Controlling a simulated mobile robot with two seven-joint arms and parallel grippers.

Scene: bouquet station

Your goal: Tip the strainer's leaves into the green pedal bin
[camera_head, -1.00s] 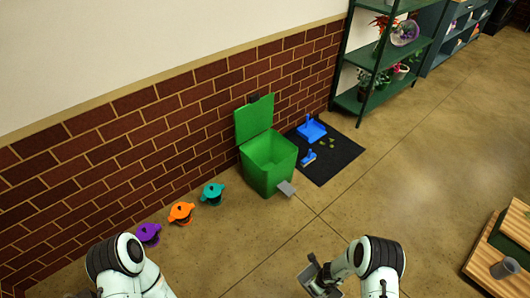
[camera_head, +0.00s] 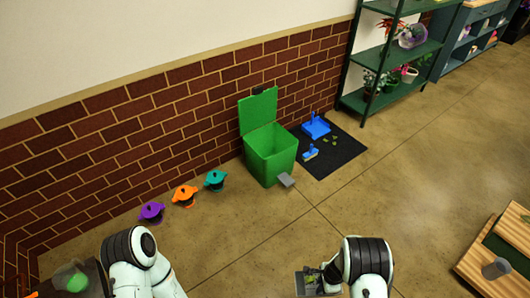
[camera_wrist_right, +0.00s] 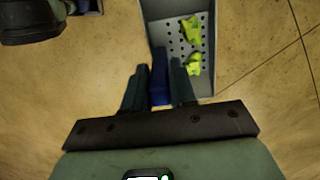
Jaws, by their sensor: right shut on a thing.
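The green pedal bin (camera_head: 270,155) stands against the brick wall with its lid (camera_head: 258,112) up; its inside looks empty from here. A grey pedal (camera_head: 286,180) sticks out at its front. My right gripper (camera_head: 325,278) is low in the head view, well in front of the bin. In the right wrist view, it (camera_wrist_right: 160,85) is shut on the blue handle of the strainer (camera_wrist_right: 160,30). The strainer is a grey perforated tray with a few yellow-green leaves (camera_wrist_right: 192,45) in it. My left arm shows at the lower left; its gripper is out of view.
Purple (camera_head: 152,212), orange (camera_head: 185,195) and teal (camera_head: 215,180) lidded pots line the wall left of the bin. A black mat (camera_head: 335,158) with a blue dustpan (camera_head: 316,127), a blue brush (camera_head: 310,152) and leaves lies right. A green shelf stands beyond. Open floor lies before the bin.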

